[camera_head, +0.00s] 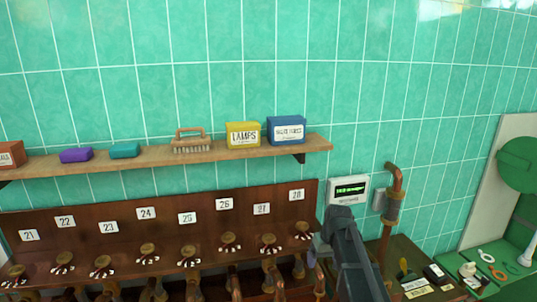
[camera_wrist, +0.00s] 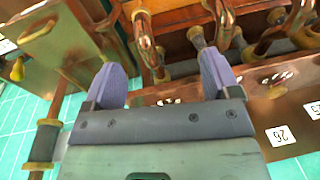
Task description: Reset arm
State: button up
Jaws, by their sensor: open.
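My gripper (camera_wrist: 163,72) shows in the wrist view with its two purple-grey fingers spread apart and nothing between them. Copper pipes (camera_wrist: 145,40) and valve fittings show beyond the fingertips. In the head view my grey arm rises from the bottom edge, right of the numbered panel (camera_head: 130,232). The fingers are mostly hidden there. The wooden panel carries number plates 21 to 28, with a brass valve under each. In the wrist view, plate 26 (camera_wrist: 280,136) appears upside down at the lower right.
A shelf (camera_head: 225,152) holds a yellow box (camera_head: 243,134), a blue box (camera_head: 287,130), a brush (camera_head: 191,142) and coloured blocks. The tiled wall above is clear.

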jog(key=s+a+f+m+b, duration=0.1)
jog(key=s+f+b, duration=0.3)
jog(key=s, duration=0.6)
jog(key=s+a+f+m+h+b, duration=0.1)
jog(key=s+f+b, duration=0.4)
jog(key=s+f, duration=0.3)
jog(key=s, duration=0.3)
jog(key=shift+a+f+g, duration=0.15)
jog(key=shift+a+g, duration=0.15)
